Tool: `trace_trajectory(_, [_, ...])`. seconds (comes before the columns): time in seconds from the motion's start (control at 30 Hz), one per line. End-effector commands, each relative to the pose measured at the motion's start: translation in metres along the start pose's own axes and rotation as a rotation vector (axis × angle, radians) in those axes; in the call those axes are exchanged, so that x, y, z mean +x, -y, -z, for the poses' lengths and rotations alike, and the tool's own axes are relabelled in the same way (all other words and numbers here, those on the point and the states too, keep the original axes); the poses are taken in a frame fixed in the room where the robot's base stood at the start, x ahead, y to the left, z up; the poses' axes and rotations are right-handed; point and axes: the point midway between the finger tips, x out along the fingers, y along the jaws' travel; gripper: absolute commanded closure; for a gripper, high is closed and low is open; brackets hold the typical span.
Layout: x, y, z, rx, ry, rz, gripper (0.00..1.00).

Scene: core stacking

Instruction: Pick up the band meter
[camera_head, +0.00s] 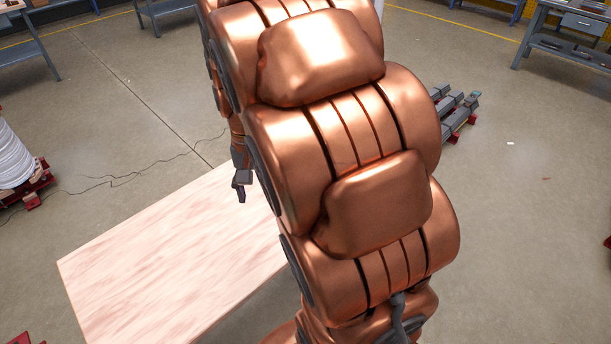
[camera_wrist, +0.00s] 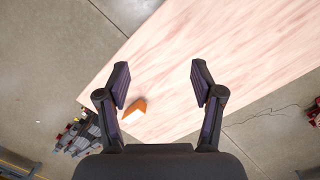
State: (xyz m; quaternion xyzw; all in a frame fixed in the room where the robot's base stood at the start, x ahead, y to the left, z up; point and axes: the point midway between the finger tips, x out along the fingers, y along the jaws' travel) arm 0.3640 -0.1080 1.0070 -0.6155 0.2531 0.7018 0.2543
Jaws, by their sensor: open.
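A small orange object with a white part, which I take to be the band meter (camera_wrist: 134,111), lies on the light wooden table near its edge in the wrist view. My gripper (camera_wrist: 160,84) is open and empty above the table, its two fingers spread apart. The orange object shows between the fingers, close to the left one and nearer the palm than the fingertips. In the head view only part of my gripper (camera_head: 241,186) shows beside my copper arm. The arm hides much of the table there, and the band meter is not visible.
The wooden table top (camera_head: 150,262) is otherwise bare where visible. Grey parts on a red base (camera_head: 459,112) stand on the floor beyond it. A white spool (camera_head: 14,158) stands at left, with a thin cable (camera_head: 130,176) on the floor. Workbenches (camera_head: 572,45) stand farther back.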

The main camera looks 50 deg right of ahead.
Motion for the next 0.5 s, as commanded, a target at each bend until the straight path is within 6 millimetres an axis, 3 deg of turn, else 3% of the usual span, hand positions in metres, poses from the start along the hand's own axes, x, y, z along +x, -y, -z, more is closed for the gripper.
trace_trajectory(0.1, [0.008, -0.006, 0.043, 0.123, 0.000, 0.009, 0.33])
trace_trajectory(0.5, [0.050, -0.045, 0.174, 0.492, -0.003, 0.053, 0.33])
